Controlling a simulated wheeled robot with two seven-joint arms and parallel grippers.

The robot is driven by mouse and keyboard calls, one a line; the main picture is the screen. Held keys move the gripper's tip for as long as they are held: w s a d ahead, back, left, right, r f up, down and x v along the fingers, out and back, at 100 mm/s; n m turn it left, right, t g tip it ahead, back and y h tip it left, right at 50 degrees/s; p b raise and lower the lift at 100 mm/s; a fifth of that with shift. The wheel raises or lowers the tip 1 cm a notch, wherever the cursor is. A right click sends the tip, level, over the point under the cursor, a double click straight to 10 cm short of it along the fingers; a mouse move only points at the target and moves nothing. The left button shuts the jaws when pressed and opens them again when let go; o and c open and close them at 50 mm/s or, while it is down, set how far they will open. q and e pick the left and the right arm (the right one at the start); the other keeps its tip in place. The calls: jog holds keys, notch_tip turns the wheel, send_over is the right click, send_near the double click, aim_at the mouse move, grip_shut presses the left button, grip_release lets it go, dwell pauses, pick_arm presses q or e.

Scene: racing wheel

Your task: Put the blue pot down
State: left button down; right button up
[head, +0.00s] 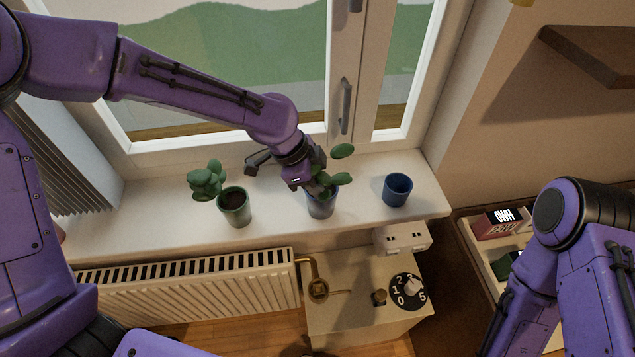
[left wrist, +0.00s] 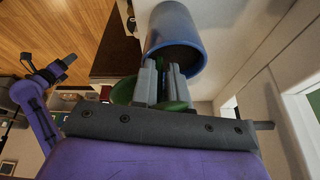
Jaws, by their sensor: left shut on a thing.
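The blue pot (head: 321,206) holds soil and a green leafy plant (head: 330,183), and it is at the window sill's front edge in the head view. I cannot tell whether its base touches the sill. My left gripper (head: 312,186) is shut on it from above, at the rim and stem. In the left wrist view the fingers (left wrist: 165,78) reach to the opening of the blue pot (left wrist: 176,27), and green leaves show beside them. The exact contact is hidden. My right gripper (left wrist: 58,67) shows small in the left wrist view, its jaws unclear.
The window is behind. A radiator (head: 195,285) and a cabinet with a dial (head: 407,290) are below. A shelf (head: 590,50) is upper right.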

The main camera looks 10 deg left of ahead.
pick_arm(q)
jog(key=c, duration=1.1)
grip_release()
jog(key=shift+s, duration=0.2)
jog(key=shift+w, duration=0.1)
jog(key=shift+a+r, duration=0.1)
jog(key=shift+r, duration=0.15)
jog(key=v, duration=1.1)
jog(key=shift+a+r+b, duration=0.1)
jog(key=shift+r+b, duration=0.15)
jog(key=shift+b, duration=0.1)
